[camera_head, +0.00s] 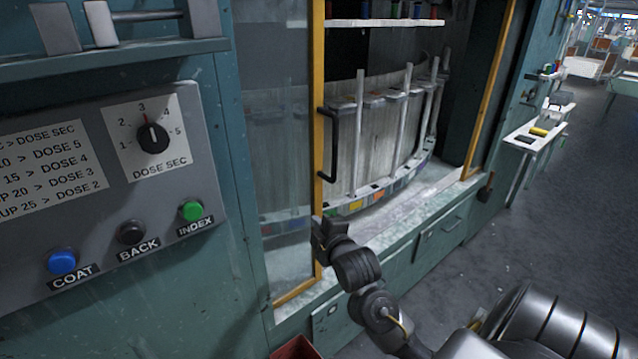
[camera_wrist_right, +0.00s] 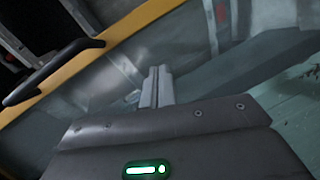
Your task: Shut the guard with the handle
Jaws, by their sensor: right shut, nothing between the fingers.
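The guard is a clear sliding panel (camera_head: 280,150) with a yellow edge frame (camera_head: 318,90). It stands at the left of the cabinet opening, and the opening to its right is uncovered. Its black upright bar handle (camera_head: 333,145) sits on the yellow edge. In the right wrist view the handle (camera_wrist_right: 50,72) is at upper left, beside the yellow edge (camera_wrist_right: 110,47). My right gripper (camera_head: 326,228) is below the handle, by the lower part of the yellow edge. Its fingers (camera_wrist_right: 156,85) are shut and empty, apart from the handle. My left gripper is out of view.
A yellow post (camera_head: 490,90) bounds the opening at right. Inside is a curved rack (camera_head: 375,135) with white upright rods. A control panel (camera_head: 90,180) with a dial and buttons is at left. Open floor and a white side table (camera_head: 535,138) lie to the right.

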